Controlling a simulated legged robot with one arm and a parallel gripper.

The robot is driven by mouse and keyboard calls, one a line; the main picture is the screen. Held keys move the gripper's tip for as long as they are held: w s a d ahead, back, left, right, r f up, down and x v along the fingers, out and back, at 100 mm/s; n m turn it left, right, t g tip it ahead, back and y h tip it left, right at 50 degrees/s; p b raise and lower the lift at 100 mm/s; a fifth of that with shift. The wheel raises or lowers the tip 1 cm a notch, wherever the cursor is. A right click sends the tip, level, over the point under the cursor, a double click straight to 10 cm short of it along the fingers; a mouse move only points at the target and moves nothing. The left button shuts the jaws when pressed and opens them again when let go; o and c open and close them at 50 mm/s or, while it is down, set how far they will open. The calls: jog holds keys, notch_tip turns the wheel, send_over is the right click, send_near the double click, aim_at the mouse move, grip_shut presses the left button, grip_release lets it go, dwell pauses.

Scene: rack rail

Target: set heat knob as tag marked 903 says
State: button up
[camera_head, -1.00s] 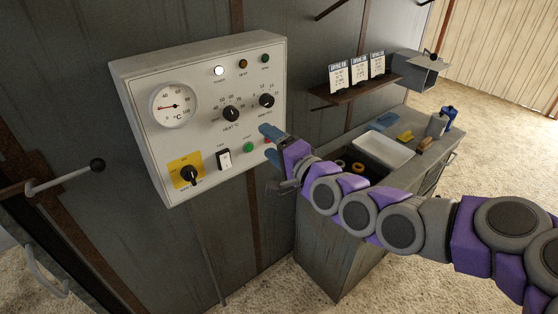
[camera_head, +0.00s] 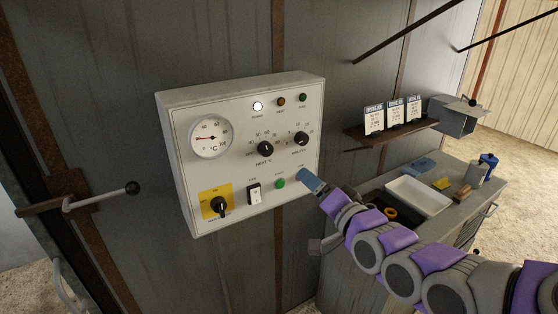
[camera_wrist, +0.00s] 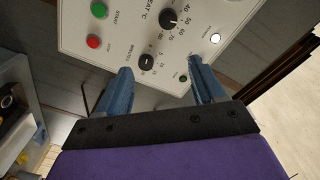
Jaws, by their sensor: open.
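The heat knob (camera_head: 265,149) is a black dial with a white pointer mark, labelled HEAT °C, on the white control box (camera_head: 236,205). In the wrist view the heat knob (camera_wrist: 168,17) is near the top edge. Three white tags, the left (camera_head: 374,118), middle (camera_head: 395,112) and right (camera_head: 414,108), stand on a wall shelf. Their print is too small to read, so I cannot tell which is 903. My gripper (camera_head: 309,181) has blue fingers and is near the box's lower right.
The minutes knob (camera_head: 301,138) is right of the heat knob. A green button (camera_head: 280,183), a rocker switch (camera_head: 254,194) and a yellow-plated switch (camera_head: 219,206) sit below. A wall shelf (camera_head: 390,132) and a counter with a white tray (camera_head: 419,196) are at the right.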

jog(key=n, duration=0.5)
jog(key=n+p, duration=0.4)
jog(key=n, duration=0.4)
send_near(268, 152)
jog(key=shift+y, duration=0.4)
jog(key=x, duration=0.8)
jog(key=shift+w+f, duration=0.2)
jog(key=shift+w, duration=0.25)
jog(key=c, duration=1.1)
